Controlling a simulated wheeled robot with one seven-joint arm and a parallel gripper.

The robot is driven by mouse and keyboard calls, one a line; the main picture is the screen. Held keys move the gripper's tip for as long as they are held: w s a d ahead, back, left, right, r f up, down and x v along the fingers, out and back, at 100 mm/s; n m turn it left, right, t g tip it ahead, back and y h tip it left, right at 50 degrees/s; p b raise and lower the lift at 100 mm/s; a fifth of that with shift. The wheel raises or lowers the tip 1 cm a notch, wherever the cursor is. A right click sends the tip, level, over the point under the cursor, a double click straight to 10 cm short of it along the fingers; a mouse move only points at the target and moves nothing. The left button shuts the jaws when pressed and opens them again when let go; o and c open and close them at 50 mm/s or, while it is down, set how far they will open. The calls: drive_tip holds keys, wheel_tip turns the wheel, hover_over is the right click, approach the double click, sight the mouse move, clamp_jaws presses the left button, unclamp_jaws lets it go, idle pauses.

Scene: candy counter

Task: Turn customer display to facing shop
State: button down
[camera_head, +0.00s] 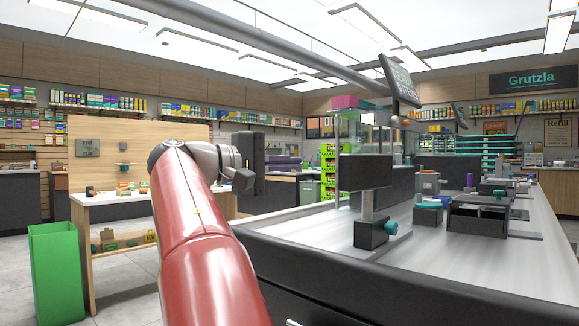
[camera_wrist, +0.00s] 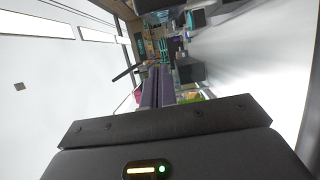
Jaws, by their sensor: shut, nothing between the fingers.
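The customer display, a dark flat screen (camera_head: 366,171), stands on a grey post with a dark base (camera_head: 370,233) and a teal knob (camera_head: 391,227). It is near the front edge of the grey counter (camera_head: 440,268). A dark panel in the wrist view, just right of the fingers, looks like this display (camera_wrist: 190,70). My gripper (camera_wrist: 157,72) is shut and empty, its two fingers side by side. In the head view my gripper (camera_head: 252,164) is raised to the left of the display, apart from it. Its fingertips are hard to make out there.
Several dark devices, including a tray-like unit (camera_head: 478,220), stand farther along the counter. A larger screen (camera_head: 400,81) hangs above. A green bin (camera_head: 56,273) and a wooden shelf unit (camera_head: 140,205) are at left. The counter's right front is clear.

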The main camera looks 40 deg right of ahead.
sight(340, 163)
drive_tip(key=s+d, duration=0.5)
drive_tip(key=d, duration=0.1)
drive_tip(key=shift+s+d+b, duration=0.25)
drive_tip(key=shift+s+b, duration=0.05)
drive_tip(key=shift+b, duration=0.15)
drive_tip(key=shift+s+a+n+t+b, duration=0.15)
drive_tip(key=shift+s+n+t+b, duration=0.55)
drive_tip(key=shift+s+t+b, duration=0.35)
drive_tip(key=shift+w, duration=0.1)
